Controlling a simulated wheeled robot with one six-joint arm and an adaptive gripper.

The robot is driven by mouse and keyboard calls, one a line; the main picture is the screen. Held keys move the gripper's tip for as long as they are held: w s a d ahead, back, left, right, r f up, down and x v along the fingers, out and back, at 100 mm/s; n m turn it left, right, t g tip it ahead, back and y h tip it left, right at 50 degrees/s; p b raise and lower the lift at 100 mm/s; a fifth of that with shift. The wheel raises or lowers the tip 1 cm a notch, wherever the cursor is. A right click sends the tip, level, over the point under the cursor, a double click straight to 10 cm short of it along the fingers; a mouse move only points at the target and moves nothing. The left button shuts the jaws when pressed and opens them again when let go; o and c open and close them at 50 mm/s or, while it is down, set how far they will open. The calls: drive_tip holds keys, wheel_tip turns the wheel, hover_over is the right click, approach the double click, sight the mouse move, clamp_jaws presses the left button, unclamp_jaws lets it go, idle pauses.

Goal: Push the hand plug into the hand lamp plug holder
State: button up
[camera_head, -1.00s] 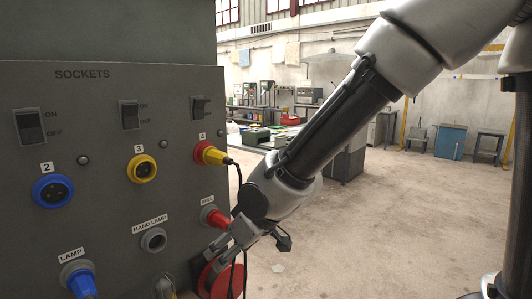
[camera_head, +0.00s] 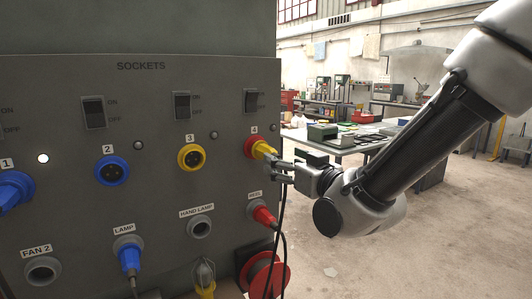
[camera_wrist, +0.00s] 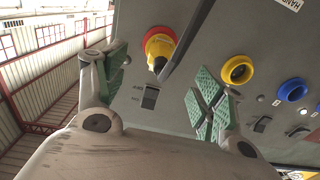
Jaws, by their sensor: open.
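A yellow plug (camera_head: 262,148) with a black cable sits in the red-ringed socket 4 (camera_head: 250,147); I cannot tell for sure that it is the hand plug. The grey round holder under the HAND LAMP label (camera_head: 200,227) is empty, lower left of it. My gripper (camera_head: 272,172) is open just below and right of the yellow plug. In the wrist view the plug (camera_wrist: 160,52) shows beyond and between the spread green-padded fingers of my gripper (camera_wrist: 160,88), with nothing held.
A red plug (camera_head: 264,216) sits in the REEL socket, above a red cable reel (camera_head: 265,275). A yellow caged lamp (camera_head: 204,280) hangs below the holder. Black cables hang right beside my gripper. The blue LAMP plug (camera_head: 129,258) is at left. Open floor lies right.

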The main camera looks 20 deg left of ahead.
sight(278, 156)
drive_tip(key=shift+x, duration=4.55)
clamp_jaws()
drive_tip(key=shift+v, duration=2.95)
drive_tip(key=shift+s, duration=0.15)
drive_tip(key=shift+v, duration=2.45)
